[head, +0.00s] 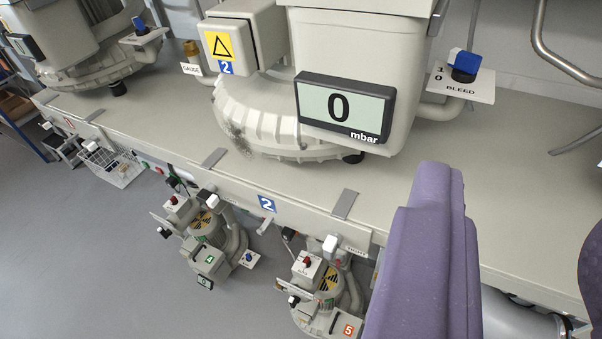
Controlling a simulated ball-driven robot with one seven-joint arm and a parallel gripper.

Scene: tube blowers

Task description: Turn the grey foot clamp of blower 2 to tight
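Blower 2 (400,70) stands on the bench, a big beige housing with a black-framed display reading 0 mbar. Two flat grey clamp plates lie over the bench's front edge below it, a left plate (214,158) and a right plate (345,204). A white knob (330,243) sits under the right plate, beside a small label that seems to read TIGHT. Another white knob (212,201) is under the left plate. My gripper (515,205) shows as two purple fingers at lower right, apart with nothing between them. The left finger is right of the right plate, not visibly touching it.
The bench (520,215) carries a blue "2" sign on its front edge. A bleed knob (464,68) is at upper right. Smaller blowers (205,240) stand below the bench. A wire basket (118,168) is further left. The grey floor at lower left is clear.

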